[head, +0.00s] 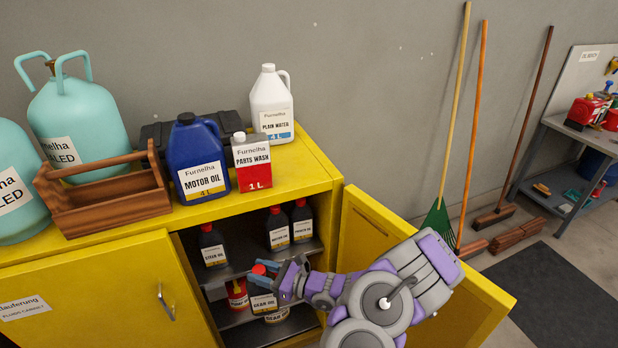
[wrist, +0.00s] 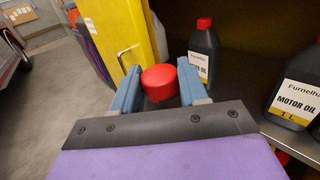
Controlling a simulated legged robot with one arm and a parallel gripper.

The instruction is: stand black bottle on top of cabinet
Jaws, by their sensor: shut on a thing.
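The yellow cabinet (head: 312,172) stands against the wall with its right door open. My gripper (head: 268,275) reaches into the opening and is shut on a red-capped bottle (head: 263,303) whose label seems to read gear oil; its body is partly hidden. In the wrist view the bottle's red cap (wrist: 160,82) sits between my blue fingers (wrist: 158,90). Other black bottles stand on the upper shelf: one at the left (head: 212,246), a motor oil bottle (head: 277,229) and one at the right (head: 302,221).
On the cabinet top stand teal tanks (head: 80,118), a wooden tool carrier (head: 106,196), a blue motor oil jug (head: 199,160), a red-and-white parts wash can (head: 251,164) and a white water jug (head: 271,105). Its front right corner is clear. The open door (head: 385,225) stands beside my arm.

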